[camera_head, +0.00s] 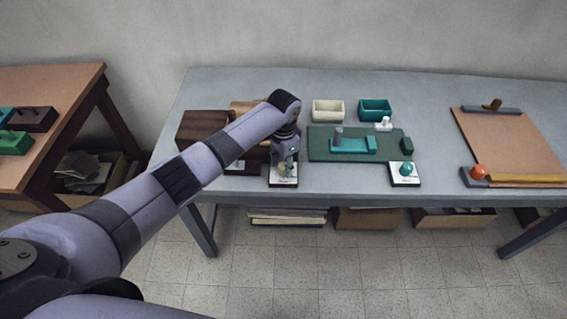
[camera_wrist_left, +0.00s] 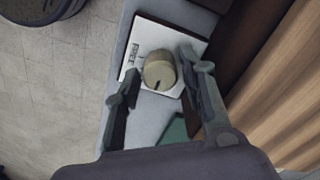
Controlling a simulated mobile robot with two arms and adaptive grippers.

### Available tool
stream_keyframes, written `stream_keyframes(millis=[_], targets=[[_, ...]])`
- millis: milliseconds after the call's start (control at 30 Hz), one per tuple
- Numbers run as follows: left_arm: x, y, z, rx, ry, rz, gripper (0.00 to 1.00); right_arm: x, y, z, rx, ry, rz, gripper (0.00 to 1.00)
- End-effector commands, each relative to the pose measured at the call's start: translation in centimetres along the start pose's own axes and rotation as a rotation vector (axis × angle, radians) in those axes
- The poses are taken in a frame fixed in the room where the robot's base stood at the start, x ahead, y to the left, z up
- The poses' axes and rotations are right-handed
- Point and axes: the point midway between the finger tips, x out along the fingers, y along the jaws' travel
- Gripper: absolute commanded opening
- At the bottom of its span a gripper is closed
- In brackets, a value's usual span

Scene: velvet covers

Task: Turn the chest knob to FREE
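The chest knob (camera_wrist_left: 158,72) is a beige, rounded knob on a white plate (camera_wrist_left: 150,38). The word FREE is printed on the plate, left of the knob in the left wrist view. A dark mark on the knob points to the bottom of that view, not at FREE. My left gripper (camera_wrist_left: 159,64) is open, with one finger on each side of the knob; I cannot tell whether either touches it. In the head view the left gripper (camera_head: 285,163) is over the plate at the table's front edge and partly hides the knob. My right gripper is not in view.
A dark brown chest (camera_head: 198,128) stands behind my left arm. To the right are a green board (camera_head: 320,145), a teal knob (camera_head: 407,168) on its own white plate, and cream (camera_head: 328,118) and teal boxes (camera_head: 375,117). A clipboard-like board (camera_head: 515,145) lies far right.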

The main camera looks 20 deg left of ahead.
Motion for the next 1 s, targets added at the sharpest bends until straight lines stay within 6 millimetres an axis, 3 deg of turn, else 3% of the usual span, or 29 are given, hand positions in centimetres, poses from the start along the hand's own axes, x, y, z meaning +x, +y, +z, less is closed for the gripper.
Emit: stream_keyframes(millis=[300,833,1000], targets=[[0.30,-0.01,0.00,0.000,0.000,-0.001,0.38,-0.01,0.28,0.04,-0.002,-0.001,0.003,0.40],[0.24,-0.01,-0.02,0.000,0.000,0.000,0.03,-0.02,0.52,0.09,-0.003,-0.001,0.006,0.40],[0.21,-0.02,-0.02,0.006,0.001,0.000,0.01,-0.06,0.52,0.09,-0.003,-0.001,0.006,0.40]])
